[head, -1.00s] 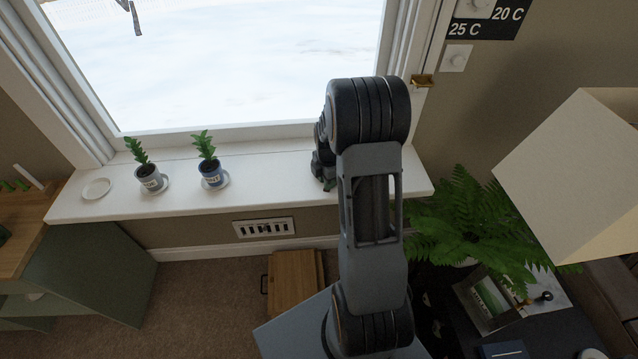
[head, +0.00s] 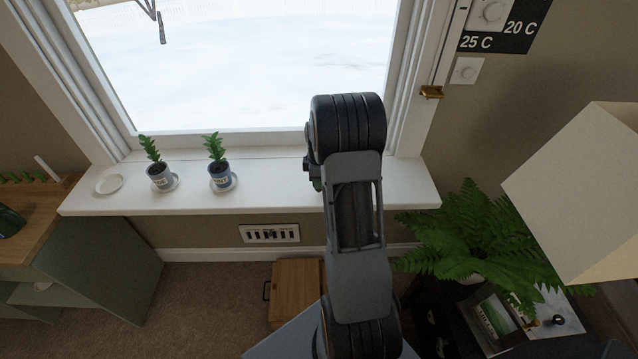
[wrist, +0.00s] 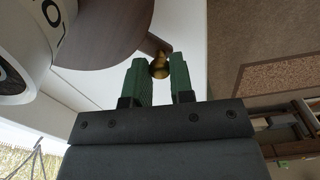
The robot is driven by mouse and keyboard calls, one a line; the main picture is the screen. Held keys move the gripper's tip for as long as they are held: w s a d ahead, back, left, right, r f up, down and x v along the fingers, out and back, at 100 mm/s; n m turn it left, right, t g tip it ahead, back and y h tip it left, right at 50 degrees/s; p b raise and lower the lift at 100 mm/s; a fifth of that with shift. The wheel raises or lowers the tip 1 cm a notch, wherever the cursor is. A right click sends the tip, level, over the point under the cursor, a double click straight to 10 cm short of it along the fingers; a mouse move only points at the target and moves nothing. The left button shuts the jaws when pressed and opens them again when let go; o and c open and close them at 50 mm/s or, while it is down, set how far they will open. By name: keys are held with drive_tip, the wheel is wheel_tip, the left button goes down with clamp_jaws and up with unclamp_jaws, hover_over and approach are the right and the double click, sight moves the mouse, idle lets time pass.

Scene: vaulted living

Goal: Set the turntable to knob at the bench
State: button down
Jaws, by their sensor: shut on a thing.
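In the wrist view, a brown round turntable (wrist: 112,42) lies on the white sill. A short brown arm runs from its edge to a brass knob (wrist: 159,68). My gripper (wrist: 160,78) has its green fingers on either side of this knob and is shut on it. A white pot (wrist: 28,45) with dark lettering, cut off by the frame, is at the turntable's left. In the head view my gripper (head: 314,174) is mostly hidden behind my arm, over the right part of the sill. The turntable is hidden there.
On the windowsill (head: 265,190) stand a grey pot (head: 160,177) and a blue pot (head: 220,176) with plants, beside an empty saucer (head: 109,184). A fern (head: 470,235) and lampshade (head: 580,190) are at right. A wooden box (head: 296,290) is below.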

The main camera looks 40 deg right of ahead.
drive_tip(key=shift+w+d+m, duration=0.15)
drive_tip(key=shift+w+m, duration=1.65)
drive_tip(key=shift+m, duration=0.1)
drive_tip(key=shift+w+d+m+b, duration=0.2)
drive_tip(key=shift+w+d+m, duration=0.15)
drive_tip(key=shift+w+m, duration=0.5)
drive_tip(key=shift+w+d+m+b, duration=0.15)
drive_tip(key=shift+w+d+m, duration=0.15)
drive_tip(key=shift+w+m, duration=0.55)
drive_tip(key=shift+d+m, duration=0.1)
drive_tip(key=shift+m, duration=0.2)
drive_tip(key=c, duration=1)
unclamp_jaws()
wheel_tip(320, 180, up, 14)
drive_tip(key=shift+f, duration=0.1)
